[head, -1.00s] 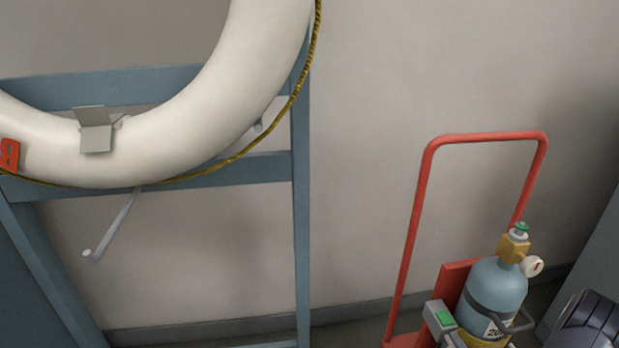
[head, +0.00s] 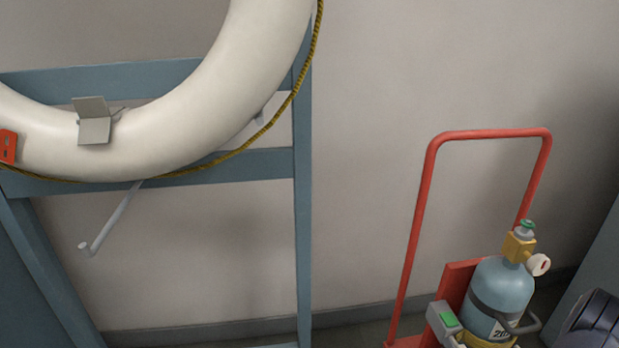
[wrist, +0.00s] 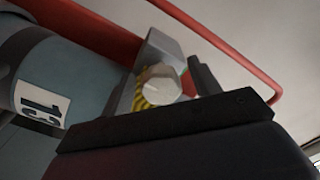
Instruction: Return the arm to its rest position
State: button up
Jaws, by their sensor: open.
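A grey-blue cylinder (wrist: 72,75) with a label reading 13 lies to the left of the fingers in that view. My gripper does not show in the head view.
In the head view a red trolley (head: 412,235) holds a blue cylinder (head: 500,288) with a brass valve. A white lifebuoy (head: 190,125) hangs on a blue frame (head: 303,220) at left. Bare wall lies between. A dark ribbed shape (head: 596,322) is at bottom right.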

jog(key=n, duration=0.5)
jog(key=shift+d+n+b, duration=0.1)
jog(key=shift+n+b, duration=0.2)
jog(key=shift+b, duration=0.05)
dwell(0.3)
